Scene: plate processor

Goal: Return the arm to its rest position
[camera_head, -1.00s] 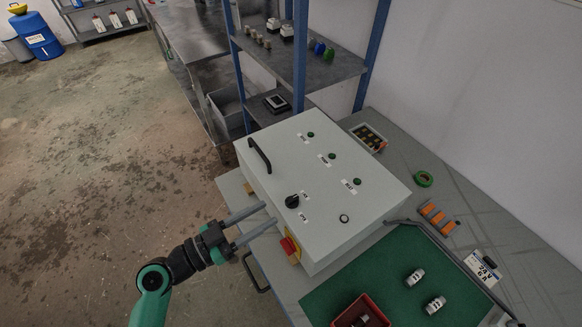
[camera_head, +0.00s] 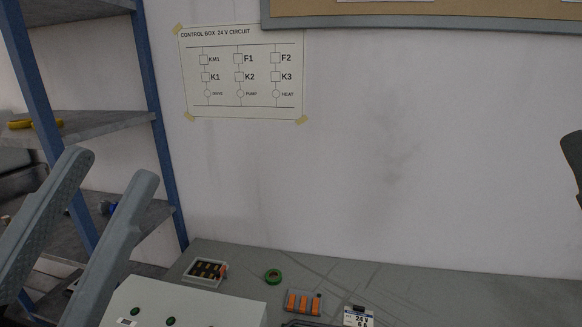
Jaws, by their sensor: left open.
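My left gripper (camera_head: 108,165) is large and close at the left of the head view. Its two long grey fingers point up and stand apart, with nothing between them. They overlap the shelf behind and the left side of the control box (camera_head: 190,306). Only the box's top far part shows, at the bottom edge, with green lamps. A dark piece (camera_head: 572,158) cut off by the right edge may be part of my right gripper; its jaws cannot be made out.
A blue-posted shelf (camera_head: 160,130) stands at the left. The bench (camera_head: 440,290) along the wall holds a tray of small parts (camera_head: 205,271), green tape (camera_head: 273,275), orange terminal blocks (camera_head: 303,302) and a 24 V unit (camera_head: 357,316). A circuit poster (camera_head: 243,72) hangs on the wall.

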